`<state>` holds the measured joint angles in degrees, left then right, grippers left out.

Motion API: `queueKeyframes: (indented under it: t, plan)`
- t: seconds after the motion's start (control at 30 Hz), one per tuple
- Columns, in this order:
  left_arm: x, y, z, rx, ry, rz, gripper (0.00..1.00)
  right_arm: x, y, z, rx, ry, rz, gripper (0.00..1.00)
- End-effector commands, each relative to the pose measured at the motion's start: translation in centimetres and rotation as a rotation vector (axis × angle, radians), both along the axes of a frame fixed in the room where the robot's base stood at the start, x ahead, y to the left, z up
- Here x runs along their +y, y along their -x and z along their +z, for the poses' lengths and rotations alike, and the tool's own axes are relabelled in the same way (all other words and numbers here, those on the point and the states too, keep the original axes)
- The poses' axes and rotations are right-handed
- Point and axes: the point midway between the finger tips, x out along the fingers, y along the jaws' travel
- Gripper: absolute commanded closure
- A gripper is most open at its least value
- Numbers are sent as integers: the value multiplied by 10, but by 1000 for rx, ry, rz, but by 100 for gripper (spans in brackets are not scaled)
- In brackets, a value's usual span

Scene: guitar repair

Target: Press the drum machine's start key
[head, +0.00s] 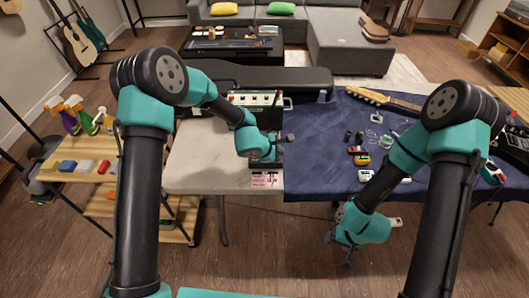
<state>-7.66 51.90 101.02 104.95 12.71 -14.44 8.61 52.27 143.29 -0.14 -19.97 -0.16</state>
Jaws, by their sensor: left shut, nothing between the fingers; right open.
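A box with a pale front panel and small controls (255,98) stands at the back of the pale table half. It may be the drum machine, but I cannot tell for sure, and no start key can be made out. My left gripper (266,161) is shut and empty, low over the pale table near the edge of the blue cloth. My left wrist hides what lies directly beneath and behind it. My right gripper (346,264) is open and empty, in front of the table's front edge, over the floor.
A pink note (265,180) is at the table's front edge. A blue cloth (310,120) covers the right half, with small pedals (361,158) and a guitar neck (385,99) on it. A dark long case (290,78) lies behind. A wooden shelf (85,178) with spray bottles stands left.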

Motion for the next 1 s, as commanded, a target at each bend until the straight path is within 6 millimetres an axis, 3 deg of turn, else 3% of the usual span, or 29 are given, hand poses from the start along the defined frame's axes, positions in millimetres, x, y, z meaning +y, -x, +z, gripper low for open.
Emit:
queueKeyframes:
  t: [1.0]
  plan:
    - [0,0,-10,0,0,0,100,0,0,0,0,0,0,34]
